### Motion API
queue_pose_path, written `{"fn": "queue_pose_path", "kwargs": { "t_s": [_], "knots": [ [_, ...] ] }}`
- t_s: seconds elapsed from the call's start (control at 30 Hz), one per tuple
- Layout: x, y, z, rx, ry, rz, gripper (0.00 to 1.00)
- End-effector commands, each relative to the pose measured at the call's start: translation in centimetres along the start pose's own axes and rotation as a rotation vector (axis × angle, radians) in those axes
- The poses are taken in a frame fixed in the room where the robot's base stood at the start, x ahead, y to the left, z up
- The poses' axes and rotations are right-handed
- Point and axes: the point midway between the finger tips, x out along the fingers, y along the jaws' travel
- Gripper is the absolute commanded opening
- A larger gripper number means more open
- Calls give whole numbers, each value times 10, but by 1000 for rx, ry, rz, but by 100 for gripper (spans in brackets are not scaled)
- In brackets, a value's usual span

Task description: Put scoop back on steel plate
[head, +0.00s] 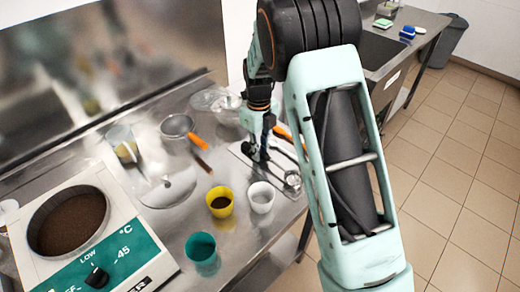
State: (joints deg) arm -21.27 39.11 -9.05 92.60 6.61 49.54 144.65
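A flat steel plate (246,150) lies on the counter at the middle, partly hidden by my arm. My gripper (258,156) is low over this plate, pointing down, its fingertips at or close to the surface. A small round metal piece, which looks like the scoop's bowl (292,180), rests at the plate's right front part. Dark, thin handles run from near my gripper to the right, and my arm partly hides them. I cannot tell whether the fingers hold one of them, nor how far apart the fingers are.
A white cup (261,197), a yellow cup (220,202) and a green cup (201,249) stand near the counter's front edge. An orange-handled sieve (178,126), clear bowls and a jug stand behind. A heater with a brown-filled pot (68,222) is at left. A sink is at back right.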

Motion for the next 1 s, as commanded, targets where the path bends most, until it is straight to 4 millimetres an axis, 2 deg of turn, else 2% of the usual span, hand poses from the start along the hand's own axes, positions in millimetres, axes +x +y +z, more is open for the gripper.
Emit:
{"fn": "queue_pose_path", "kwargs": {
  "t_s": [0.03,0.13,0.4,0.53,0.67,1.0],
  "knots": [
    [0,0,0,0,0,0,23],
    [0,0,0,0,0,0,34],
    [-1,0,0,0,0,0,34],
    [-10,0,1,-1,-3,-2,34],
    [-32,0,1,-1,-5,-3,34],
    [-102,0,1,-1,-3,-2,34]
  ]
}}
